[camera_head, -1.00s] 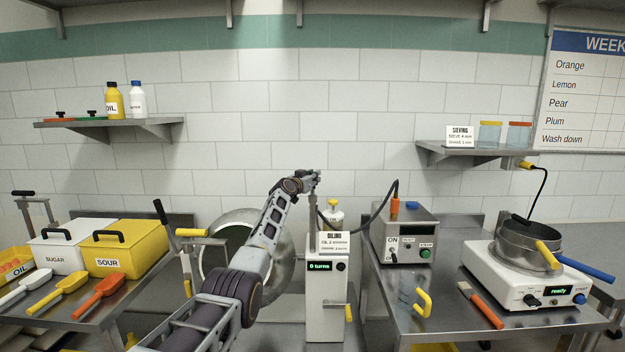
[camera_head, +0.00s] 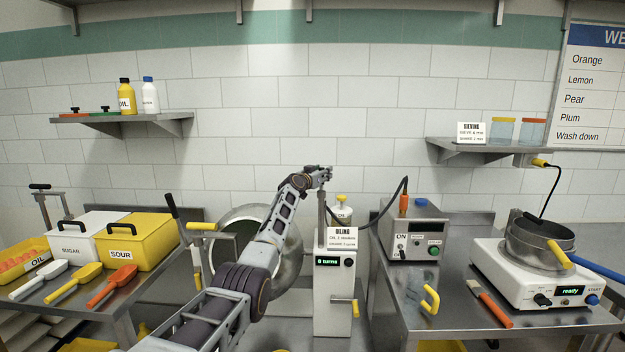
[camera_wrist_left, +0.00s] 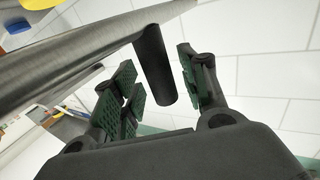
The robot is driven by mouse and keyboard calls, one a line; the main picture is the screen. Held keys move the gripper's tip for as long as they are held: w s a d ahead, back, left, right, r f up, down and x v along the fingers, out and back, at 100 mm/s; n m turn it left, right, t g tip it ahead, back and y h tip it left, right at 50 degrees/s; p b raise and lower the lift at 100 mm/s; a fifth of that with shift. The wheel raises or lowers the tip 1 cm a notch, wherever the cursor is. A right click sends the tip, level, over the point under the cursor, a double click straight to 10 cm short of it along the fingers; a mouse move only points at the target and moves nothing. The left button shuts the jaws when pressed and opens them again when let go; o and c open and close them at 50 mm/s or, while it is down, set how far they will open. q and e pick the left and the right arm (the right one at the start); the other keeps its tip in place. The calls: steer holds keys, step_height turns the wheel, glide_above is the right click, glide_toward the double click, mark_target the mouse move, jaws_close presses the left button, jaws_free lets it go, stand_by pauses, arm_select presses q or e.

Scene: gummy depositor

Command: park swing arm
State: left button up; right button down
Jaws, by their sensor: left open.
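The swing arm shows in the left wrist view as a thick steel bar (camera_wrist_left: 85,45) with a short black grip (camera_wrist_left: 152,62) sticking out of it. My left gripper (camera_wrist_left: 160,82) is open, with its green-padded fingers on either side of the black grip. I cannot tell whether a pad touches it. In the head view my left gripper (camera_head: 326,175) is at the top of a steel post (camera_head: 322,207) on the white oiling machine (camera_head: 333,292). The gripper hides most of the swing arm there. My right gripper is not in view.
A steel drum (camera_head: 290,255) stands behind my left arm. A yellow-topped bottle (camera_head: 342,213) is close right of the post. A dark hose (camera_head: 385,212) runs from the grey control box (camera_head: 415,232). A white sieving machine (camera_head: 530,282) is at the right.

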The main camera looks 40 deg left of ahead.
arm_select(q)
steer(key=shift+s, duration=0.2)
steer(key=shift+s+f, duration=0.1)
steer(key=shift+s, duration=0.05)
steer(key=s+d, duration=0.1)
steer(key=s, duration=1)
steer(key=shift+d, duration=0.25)
stand_by(0.6)
stand_by(0.5)
